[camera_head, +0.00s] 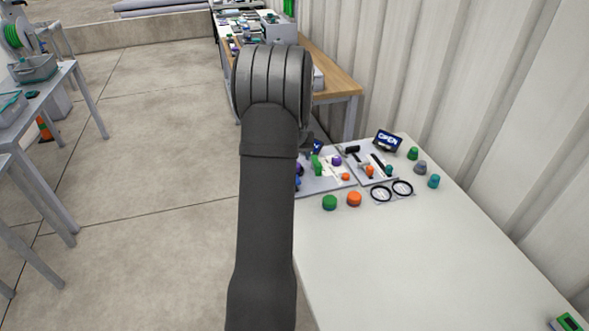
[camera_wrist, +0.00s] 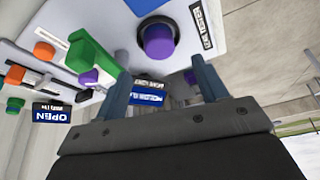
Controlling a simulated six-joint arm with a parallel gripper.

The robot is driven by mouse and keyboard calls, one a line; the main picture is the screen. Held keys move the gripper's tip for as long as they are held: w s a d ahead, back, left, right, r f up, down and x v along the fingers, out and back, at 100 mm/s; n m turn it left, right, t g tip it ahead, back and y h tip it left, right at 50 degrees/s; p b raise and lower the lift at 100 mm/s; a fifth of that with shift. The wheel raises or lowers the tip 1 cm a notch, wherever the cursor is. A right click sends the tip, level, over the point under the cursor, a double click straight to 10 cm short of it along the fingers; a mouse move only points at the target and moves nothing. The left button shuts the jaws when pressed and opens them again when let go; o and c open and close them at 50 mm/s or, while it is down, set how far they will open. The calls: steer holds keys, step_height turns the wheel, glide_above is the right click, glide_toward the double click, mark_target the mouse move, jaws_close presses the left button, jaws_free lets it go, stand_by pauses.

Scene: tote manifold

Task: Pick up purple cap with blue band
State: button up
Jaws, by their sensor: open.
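In the wrist view a large purple cap (camera_wrist: 157,40) sits on a light panel, with a dark ring around its base. A smaller purple cap (camera_wrist: 89,77) is beside the green handle, and part of another purple piece (camera_wrist: 190,77) shows near the right finger. I cannot tell which one bears a blue band. In the head view a purple cap (camera_head: 336,160) is on the panel. My gripper (camera_wrist: 160,74) is open, with nothing seen held between its fingers; the large cap shows beyond the fingertips. My arm hides the gripper in the head view.
A green handle (camera_wrist: 88,50) stands on the panel. Green (camera_head: 329,202) and orange (camera_head: 354,199) caps, two black rings (camera_head: 391,191) and an OPEN sign (camera_head: 387,141) share the white table (camera_head: 430,260), whose front is mostly clear. A corrugated wall (camera_head: 480,100) borders the right.

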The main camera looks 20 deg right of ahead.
steer(key=shift+x, duration=2.9)
steer(key=shift+s+a, duration=0.1)
steer(key=shift+s, duration=0.1)
steer(key=shift+c, duration=0.5)
steer(key=c, duration=1.1)
steer(key=shift+o, duration=0.2)
